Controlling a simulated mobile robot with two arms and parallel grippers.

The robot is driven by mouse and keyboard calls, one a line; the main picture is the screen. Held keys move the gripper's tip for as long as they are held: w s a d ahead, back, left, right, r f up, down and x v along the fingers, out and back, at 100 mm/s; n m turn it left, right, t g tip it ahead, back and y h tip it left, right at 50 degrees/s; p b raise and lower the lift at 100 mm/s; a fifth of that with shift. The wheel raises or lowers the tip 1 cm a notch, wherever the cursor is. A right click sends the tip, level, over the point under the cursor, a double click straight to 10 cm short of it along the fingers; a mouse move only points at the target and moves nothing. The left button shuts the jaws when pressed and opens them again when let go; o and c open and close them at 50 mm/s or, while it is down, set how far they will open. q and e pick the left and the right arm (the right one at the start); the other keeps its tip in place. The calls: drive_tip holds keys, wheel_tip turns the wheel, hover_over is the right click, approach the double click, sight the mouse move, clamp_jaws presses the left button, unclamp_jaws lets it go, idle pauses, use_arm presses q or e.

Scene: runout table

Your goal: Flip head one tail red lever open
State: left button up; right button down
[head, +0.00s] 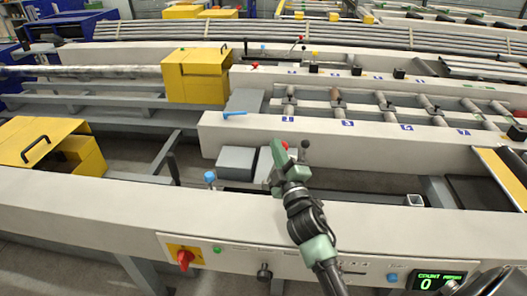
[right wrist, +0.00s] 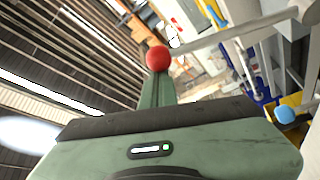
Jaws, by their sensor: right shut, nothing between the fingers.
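My right gripper (head: 279,155) is green and reaches over the near white beam, its fingers shut with nothing between them. The red ball knob of a lever (head: 285,144) shows just at its fingertips. In the right wrist view the red knob (right wrist: 158,59) appears at the end of the green finger (right wrist: 158,90), with a pale rod running from it to the right. I cannot tell whether finger and knob touch. The lever's lower part is hidden behind the gripper in the head view. My left gripper is not in view.
A blue-knobbed lever (head: 210,177) stands left of the gripper; its knob also shows in the right wrist view (right wrist: 285,114). Grey boxes (head: 236,160) sit behind it. A red rotary switch (head: 185,258) and a counter display reading 0 (head: 437,281) are on the front panel.

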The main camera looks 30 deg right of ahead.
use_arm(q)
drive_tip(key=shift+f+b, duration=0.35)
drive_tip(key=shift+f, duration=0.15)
use_arm(e)
drive_tip(key=s+d+f, duration=0.2)
drive_tip(key=s+d, duration=0.1)
drive_tip(key=d, duration=0.1)
drive_tip(key=shift+s+d+f, duration=0.15)
drive_tip(key=shift+d+f, duration=0.05)
drive_tip(key=shift+d, duration=0.15)
drive_tip(key=shift+d+f, duration=0.15)
